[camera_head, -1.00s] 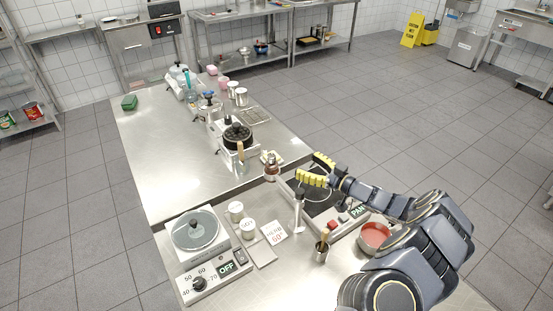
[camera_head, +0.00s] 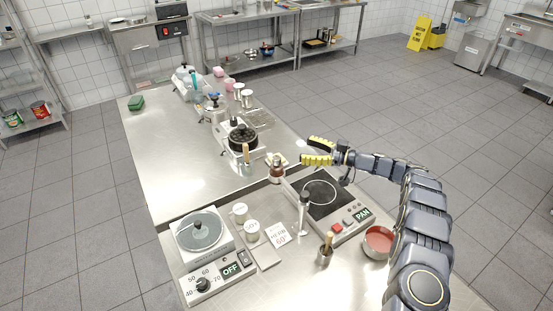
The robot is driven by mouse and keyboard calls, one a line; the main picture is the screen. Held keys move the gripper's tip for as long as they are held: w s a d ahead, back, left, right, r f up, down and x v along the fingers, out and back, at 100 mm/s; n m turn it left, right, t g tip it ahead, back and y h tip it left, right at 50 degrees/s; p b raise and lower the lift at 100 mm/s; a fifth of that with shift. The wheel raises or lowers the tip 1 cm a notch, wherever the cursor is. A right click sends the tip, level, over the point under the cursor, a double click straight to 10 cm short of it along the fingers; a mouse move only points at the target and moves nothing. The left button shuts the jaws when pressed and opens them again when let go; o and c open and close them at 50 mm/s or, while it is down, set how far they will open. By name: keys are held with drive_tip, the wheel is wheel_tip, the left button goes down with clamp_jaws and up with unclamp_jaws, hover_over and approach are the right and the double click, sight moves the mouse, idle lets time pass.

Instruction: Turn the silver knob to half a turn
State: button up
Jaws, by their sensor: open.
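My gripper (camera_head: 318,151) has yellow-padded fingers, spread apart and empty. It is in the air by the far edge of a hotplate unit (camera_head: 323,194) with a dark top, a pale ring and a "PAN" display (camera_head: 362,214). On that unit's front panel are a small red control (camera_head: 337,227) and a small pale grey, silver-looking control (camera_head: 349,221). They are too small to tell their turn or marks. A second unit (camera_head: 203,233) at the left has a black knob (camera_head: 203,284) among numbers and an "OFF" display (camera_head: 231,271). My fingers touch neither panel.
Bare steel counter (camera_head: 172,165) lies at the left.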

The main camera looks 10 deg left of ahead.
approach(276, 158)
drive_tip(key=a, duration=0.2)
drive_tip(key=shift+g, duration=0.3)
drive_tip(key=a, duration=0.2)
drive_tip(key=w+a, duration=0.1)
drive_tip(key=a, duration=0.4)
drive_tip(key=shift+w+a+f, duration=0.2)
drive_tip(key=shift+a+f, duration=0.2)
clamp_jaws()
